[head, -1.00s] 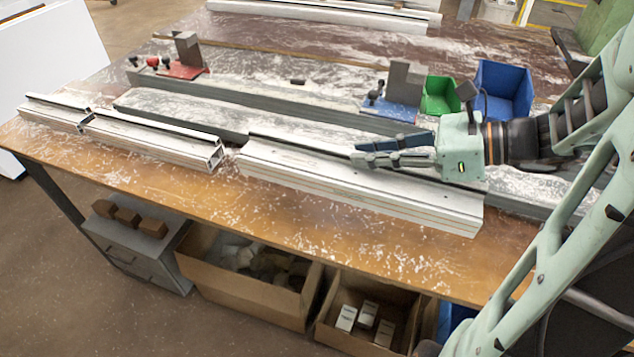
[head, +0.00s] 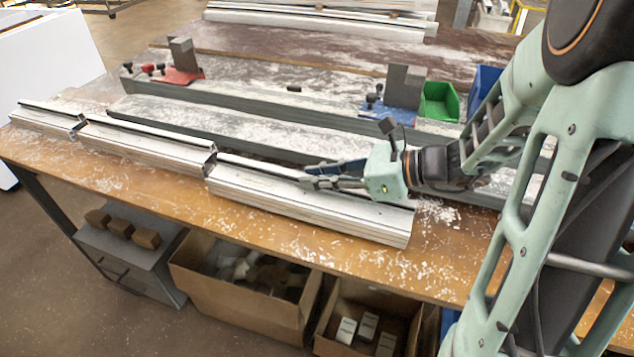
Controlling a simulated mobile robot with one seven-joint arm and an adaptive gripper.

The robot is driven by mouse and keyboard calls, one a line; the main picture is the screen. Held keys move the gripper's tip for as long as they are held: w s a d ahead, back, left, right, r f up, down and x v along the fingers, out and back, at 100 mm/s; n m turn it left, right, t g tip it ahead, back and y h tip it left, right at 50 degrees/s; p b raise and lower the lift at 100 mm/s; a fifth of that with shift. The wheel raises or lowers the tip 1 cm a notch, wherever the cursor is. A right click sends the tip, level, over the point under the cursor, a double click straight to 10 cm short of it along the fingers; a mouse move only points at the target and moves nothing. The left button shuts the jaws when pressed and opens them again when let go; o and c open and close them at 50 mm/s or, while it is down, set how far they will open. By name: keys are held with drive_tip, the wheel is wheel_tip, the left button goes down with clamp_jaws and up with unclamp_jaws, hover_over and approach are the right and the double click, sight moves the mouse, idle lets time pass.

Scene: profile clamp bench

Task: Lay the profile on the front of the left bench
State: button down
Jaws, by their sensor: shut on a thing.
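A long silver-white profile (head: 300,215) lies along the front of the wooden bench top (head: 455,268). My gripper (head: 312,180) is shut on the profile's upper rear edge, near its middle; the fingers hide part of it. The profile's left end is right at the right end of another profile (head: 150,148); I cannot tell whether they touch. A further profile (head: 45,120) continues this row to the left. The held profile looks level and at or very near the bench surface; any small gap beneath it cannot be made out.
Behind run long grey rails (head: 270,102) with a red clamp block (head: 182,76) and a blue one (head: 388,112). A green bin (head: 438,103) and blue bin (head: 482,90) stand at right. Cardboard boxes (head: 240,300) and a grey drawer unit (head: 130,262) are below the front edge.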

drive_tip(key=shift+f, duration=0.45)
drive_tip(key=shift+f, duration=0.1)
drive_tip(key=c, duration=1.9)
unclamp_jaws()
drive_tip(key=shift+d+r, duration=0.2)
drive_tip(key=shift+d, duration=0.15)
drive_tip(key=p+v, duration=0.2)
drive_tip(key=v, duration=0.9)
drive_tip(key=shift+s+d, duration=0.15)
drive_tip(key=shift+d, duration=0.05)
